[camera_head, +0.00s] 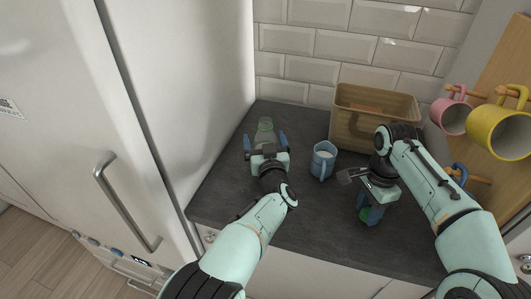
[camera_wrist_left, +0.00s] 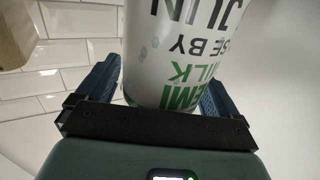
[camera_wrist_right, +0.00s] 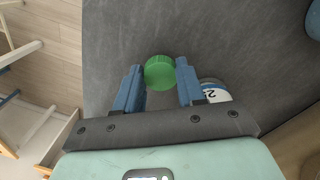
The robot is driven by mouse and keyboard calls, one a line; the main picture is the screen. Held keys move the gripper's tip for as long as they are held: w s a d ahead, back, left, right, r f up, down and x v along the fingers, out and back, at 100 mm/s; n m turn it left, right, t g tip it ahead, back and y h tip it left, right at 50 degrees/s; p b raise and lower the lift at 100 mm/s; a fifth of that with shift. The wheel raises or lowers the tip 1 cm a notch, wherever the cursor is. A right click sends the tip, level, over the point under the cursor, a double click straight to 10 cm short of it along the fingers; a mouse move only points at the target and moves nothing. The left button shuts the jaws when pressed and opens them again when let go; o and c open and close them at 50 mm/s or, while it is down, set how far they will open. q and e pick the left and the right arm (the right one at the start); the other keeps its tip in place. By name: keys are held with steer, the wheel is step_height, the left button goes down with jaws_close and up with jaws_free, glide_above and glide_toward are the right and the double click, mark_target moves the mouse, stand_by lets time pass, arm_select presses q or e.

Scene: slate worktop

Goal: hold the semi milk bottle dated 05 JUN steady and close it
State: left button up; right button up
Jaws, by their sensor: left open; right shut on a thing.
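The milk bottle (camera_head: 265,131) stands on the worktop near the fridge. In the left wrist view the bottle (camera_wrist_left: 180,50) shows upside-down print with SEMI, MILK, USE BY and JUN; the day number is out of frame. My left gripper (camera_head: 265,143) is open, with its fingers (camera_wrist_left: 155,90) on either side of the bottle. My right gripper (camera_head: 367,208) is shut on a green cap (camera_wrist_right: 160,72), which sits between its fingertips in the right wrist view. The cap (camera_head: 364,214) is over the front of the worktop, well to the right of the bottle.
A tan crate (camera_head: 400,105) is at the back. Pink (camera_head: 449,117) and yellow (camera_head: 499,133) mugs hang at right. A white item marked 2 (camera_wrist_right: 215,92) is beside the right gripper. The fridge (camera_head: 200,60) borders the left.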

arm_select(q)
steer(key=shift+r, duration=0.1)
steer(key=c, duration=1.4)
steer(key=shift+o, duration=0.2)
steer(key=shift+r, duration=0.15)
